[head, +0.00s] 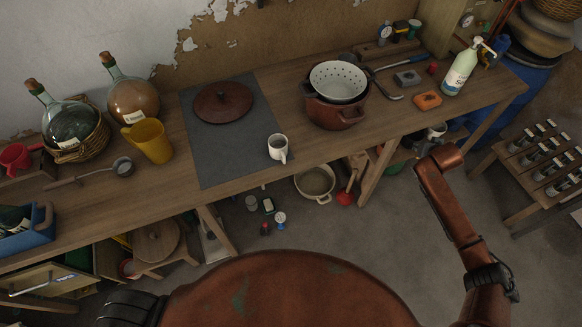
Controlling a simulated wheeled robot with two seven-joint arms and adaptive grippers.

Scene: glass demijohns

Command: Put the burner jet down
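I cannot make out a burner jet anywhere in the head view. Neither of my grippers shows. My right arm rises at the lower right and bends at its rust-red joint, with no fingers in sight. Only a dark part of mine shows at the lower left. The wooden workbench (330,148) runs across the view. On it lies a dark grey mat (215,150) with a brown round lid (222,103) and a white mug (277,147). A white colander (338,80) sits in a red-brown pot (335,115) right of the mat.
Two glass demijohns (70,125) (133,97), a yellow jug (150,141) and a ladle (121,167) stand left. A pan (315,182) and small items are below. A slatted rack (545,160) stands far right.

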